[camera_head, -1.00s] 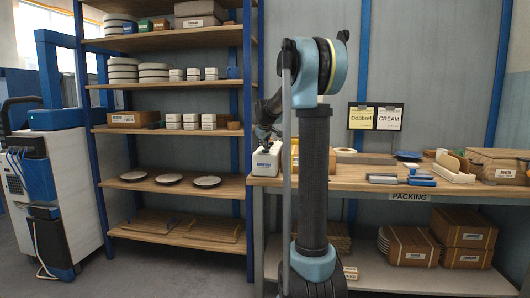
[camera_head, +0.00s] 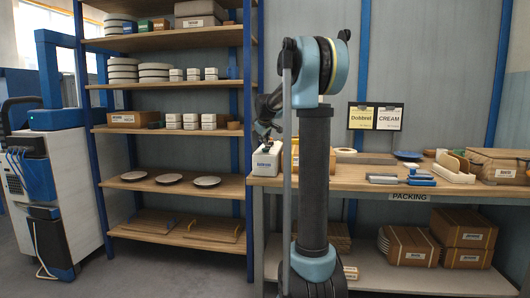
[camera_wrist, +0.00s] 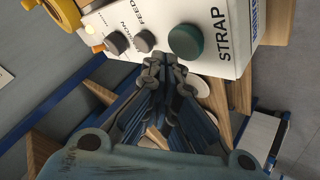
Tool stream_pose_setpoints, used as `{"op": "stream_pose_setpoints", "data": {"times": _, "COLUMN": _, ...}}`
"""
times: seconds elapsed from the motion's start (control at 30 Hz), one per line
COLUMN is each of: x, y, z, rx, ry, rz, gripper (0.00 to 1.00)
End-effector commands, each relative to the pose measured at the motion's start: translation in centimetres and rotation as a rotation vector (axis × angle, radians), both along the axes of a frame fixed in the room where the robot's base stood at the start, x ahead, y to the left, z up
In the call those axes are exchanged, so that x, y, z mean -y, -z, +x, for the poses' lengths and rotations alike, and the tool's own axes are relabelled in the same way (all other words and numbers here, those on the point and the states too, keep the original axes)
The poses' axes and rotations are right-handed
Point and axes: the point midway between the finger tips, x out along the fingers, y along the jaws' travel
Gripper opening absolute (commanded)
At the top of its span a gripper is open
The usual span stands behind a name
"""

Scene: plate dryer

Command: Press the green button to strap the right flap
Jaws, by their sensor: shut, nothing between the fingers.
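The white strapping box (camera_head: 266,161) stands on the left end of the packing table in the head view. In the wrist view its white panel (camera_wrist: 215,58) bears the word STRAP, with a round green button (camera_wrist: 186,42) beside that word. Two grey knobs (camera_wrist: 144,40) sit to the left of the button. My gripper (camera_wrist: 165,68) is shut and empty, its fingertips just below the green button in the picture; I cannot tell whether they touch the panel. In the head view my gripper (camera_head: 265,141) is over the box. I cannot make out the right flap.
The packing table (camera_head: 345,180) holds a blue plate (camera_head: 407,155), grey and blue items and a wrapped parcel (camera_head: 497,163) to the right. A shelf rack (camera_head: 165,187) with plates and boxes stands at left. My own arm column hides part of the table.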

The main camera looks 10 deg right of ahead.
Motion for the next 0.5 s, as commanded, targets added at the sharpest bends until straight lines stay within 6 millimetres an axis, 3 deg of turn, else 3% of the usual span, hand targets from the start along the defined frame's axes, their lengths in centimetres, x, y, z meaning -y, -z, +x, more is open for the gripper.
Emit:
{"op": "stream_pose_setpoints", "data": {"times": 0.2, "x": 0.0, "y": -0.3, "z": 0.0, "rx": 0.000, "ry": 0.000, "rz": 0.000, "gripper": 0.00}}
{"op": "stream_pose_setpoints", "data": {"times": 0.5, "x": 0.0, "y": -2.6, "z": 0.0, "rx": 0.000, "ry": 0.000, "rz": 0.000, "gripper": 0.00}}
